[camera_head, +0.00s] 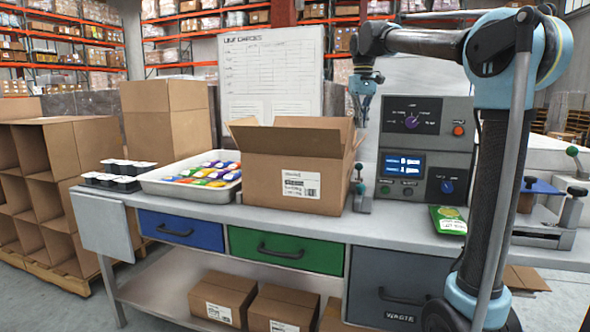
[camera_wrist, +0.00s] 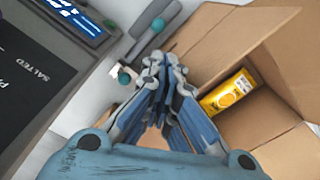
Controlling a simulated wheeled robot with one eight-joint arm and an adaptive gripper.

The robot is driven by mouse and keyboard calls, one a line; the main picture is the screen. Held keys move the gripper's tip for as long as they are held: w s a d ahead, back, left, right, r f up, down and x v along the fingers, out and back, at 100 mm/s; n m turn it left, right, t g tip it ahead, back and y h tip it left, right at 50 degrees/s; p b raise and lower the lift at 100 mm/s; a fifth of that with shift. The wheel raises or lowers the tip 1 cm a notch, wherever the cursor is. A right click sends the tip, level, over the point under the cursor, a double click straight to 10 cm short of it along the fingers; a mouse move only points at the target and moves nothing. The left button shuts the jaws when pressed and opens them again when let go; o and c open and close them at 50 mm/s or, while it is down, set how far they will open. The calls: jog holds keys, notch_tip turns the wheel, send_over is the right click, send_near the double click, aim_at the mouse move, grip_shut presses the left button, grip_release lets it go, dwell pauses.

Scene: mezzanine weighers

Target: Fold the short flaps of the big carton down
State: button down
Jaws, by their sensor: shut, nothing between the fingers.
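The big carton (camera_head: 290,185) stands upright on the workbench, its top open. In the head view its flaps stand up or lean outward around the opening, including one at the left (camera_head: 240,128) and one at the right (camera_head: 350,141). In the wrist view the carton (camera_wrist: 264,130) fills the right side, and a yellow pack (camera_wrist: 230,92) lies inside. My gripper (camera_head: 361,104) points down above and beside the carton's right end. Its fingers (camera_wrist: 163,70) are shut and empty. I cannot tell whether they touch a flap; they hide part of the carton's near edge.
A white tray (camera_head: 165,189) of colourful packs stands left of the carton, near a tall plain carton (camera_head: 168,115). A control box with a blue display (camera_head: 405,165) stands to the right. A green packet (camera_head: 449,220) lies on the workbench (camera_head: 395,222). Small clamp-like fittings (camera_head: 362,190) stand close to the carton.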

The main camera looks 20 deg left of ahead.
jog(key=a, duration=0.5)
jog(key=shift+w+a+r, duration=0.1)
jog(key=shift+a+r, duration=0.1)
jog(key=shift+r, duration=0.15)
jog(key=shift+a, duration=0.1)
dwell(0.3)
jog(key=a, duration=0.1)
jog(key=a+f, duration=0.1)
jog(key=a, duration=0.2)
jog(key=shift+a+f, duration=0.15)
jog(key=shift+f, duration=0.2)
